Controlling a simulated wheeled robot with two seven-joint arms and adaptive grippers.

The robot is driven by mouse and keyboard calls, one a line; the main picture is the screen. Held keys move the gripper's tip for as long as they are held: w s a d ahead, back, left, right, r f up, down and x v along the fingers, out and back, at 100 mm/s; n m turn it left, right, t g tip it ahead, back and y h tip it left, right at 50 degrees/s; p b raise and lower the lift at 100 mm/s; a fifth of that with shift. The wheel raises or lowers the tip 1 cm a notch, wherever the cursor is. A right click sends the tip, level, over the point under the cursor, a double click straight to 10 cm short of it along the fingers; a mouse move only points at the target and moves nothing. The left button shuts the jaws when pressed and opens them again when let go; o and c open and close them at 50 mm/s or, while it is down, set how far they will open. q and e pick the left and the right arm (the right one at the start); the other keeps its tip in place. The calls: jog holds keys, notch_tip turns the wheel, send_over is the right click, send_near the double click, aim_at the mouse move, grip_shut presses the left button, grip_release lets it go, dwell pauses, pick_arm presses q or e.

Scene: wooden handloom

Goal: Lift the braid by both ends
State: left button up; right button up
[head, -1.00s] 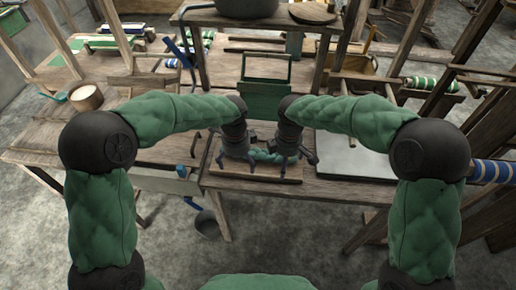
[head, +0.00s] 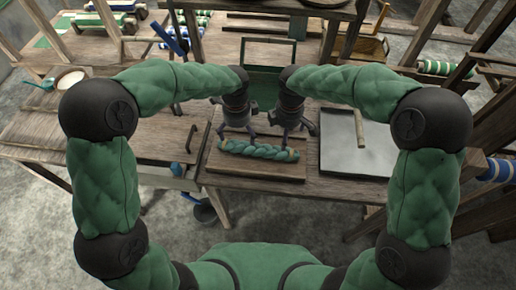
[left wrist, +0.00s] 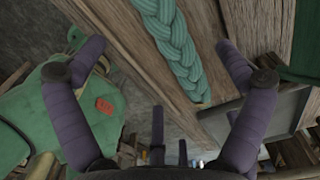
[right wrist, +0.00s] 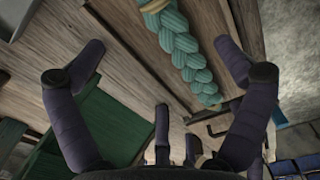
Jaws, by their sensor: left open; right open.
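The braid (head: 259,151) is teal-green with tan bands at its ends. It lies level on a wooden board, whole in the head view. My left gripper (head: 237,134) is open and empty, just behind and above its left half. My right gripper (head: 288,131) is open and empty, behind its right end. In the left wrist view the braid (left wrist: 178,45) runs between the spread fingers, apart from them. In the right wrist view the braid (right wrist: 182,50) also runs between spread fingers, its banded end at the top.
The wooden board (head: 255,171) sits near the table's front edge. A flat grey panel (head: 345,155) with a wooden stick lies to the right.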

aim_at(241, 147)
pick_arm(q)
notch_tip(241, 147, down, 10)
jog(key=shift+f, duration=0.15)
pick_arm(e)
notch_tip(241, 147, down, 10)
jog(key=shift+f, duration=0.15)
pick_arm(q)
jog(key=c, duration=1.5)
pick_arm(e)
jog(key=c, duration=1.5)
